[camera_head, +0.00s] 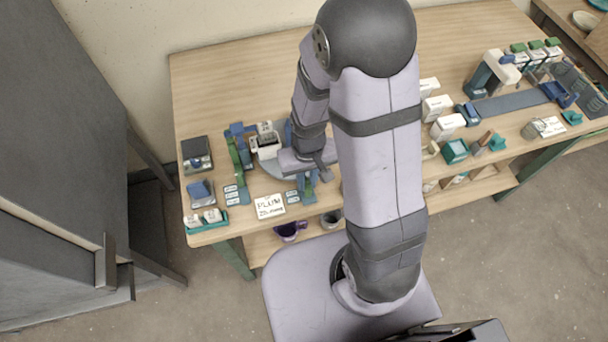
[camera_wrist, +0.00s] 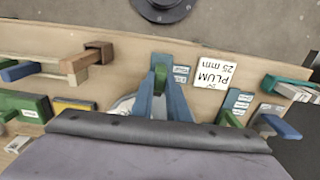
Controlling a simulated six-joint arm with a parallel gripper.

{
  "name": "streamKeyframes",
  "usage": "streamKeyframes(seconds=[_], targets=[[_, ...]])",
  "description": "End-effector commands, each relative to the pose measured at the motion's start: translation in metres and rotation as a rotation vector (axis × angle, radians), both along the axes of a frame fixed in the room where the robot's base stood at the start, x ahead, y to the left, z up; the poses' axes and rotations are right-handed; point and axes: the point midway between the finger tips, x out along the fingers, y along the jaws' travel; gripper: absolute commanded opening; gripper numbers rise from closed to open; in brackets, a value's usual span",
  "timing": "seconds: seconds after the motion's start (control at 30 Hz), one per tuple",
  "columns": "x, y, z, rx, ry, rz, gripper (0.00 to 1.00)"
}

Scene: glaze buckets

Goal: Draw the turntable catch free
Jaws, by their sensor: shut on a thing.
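The turntable (camera_head: 268,172) is a pale disc at the left part of the bench, partly covered by my arm. Its edge also shows in the wrist view (camera_wrist: 123,106). A white block (camera_head: 267,146) stands on it. At its front right is a blue two-sided bracket (camera_head: 301,190) with the green catch (camera_head: 313,178) between its sides. In the wrist view the catch (camera_wrist: 159,80) stands between the blue sides. My gripper (camera_head: 322,169) is at this catch, shut on it. The exact contact is hidden by the gripper's body, which fills the bottom of the wrist view.
A card reading PLUM 25 mm (camera_head: 270,206) lies in front of the turntable. A green lever with blue parts (camera_head: 236,155) stands left of it. Small labelled cards (camera_head: 233,195) lie nearby. White containers (camera_head: 436,106) stand to the right. The bench's front edge is close.

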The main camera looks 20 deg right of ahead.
Motion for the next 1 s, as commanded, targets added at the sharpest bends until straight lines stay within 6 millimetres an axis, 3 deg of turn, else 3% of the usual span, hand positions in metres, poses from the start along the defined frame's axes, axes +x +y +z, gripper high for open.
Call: streamKeyframes(seconds=[0.03, 0.07, 0.1, 0.13, 0.53, 1.0], targets=[[-0.001, 0.0, 0.0, 0.0, 0.001, 0.0, 0.0], [0.0, 0.0, 0.0, 0.0, 0.001, 0.0, 0.19], [0.0, 0.0, 0.0, 0.0, 0.001, 0.0, 0.28], [0.0, 0.0, 0.0, 0.0, 0.001, 0.0, 0.29], [0.0, 0.0, 0.005, 0.0, 0.0, 0.0, 0.29], [0.0, 0.0, 0.054, 0.0, 0.0, 0.0, 0.29]])
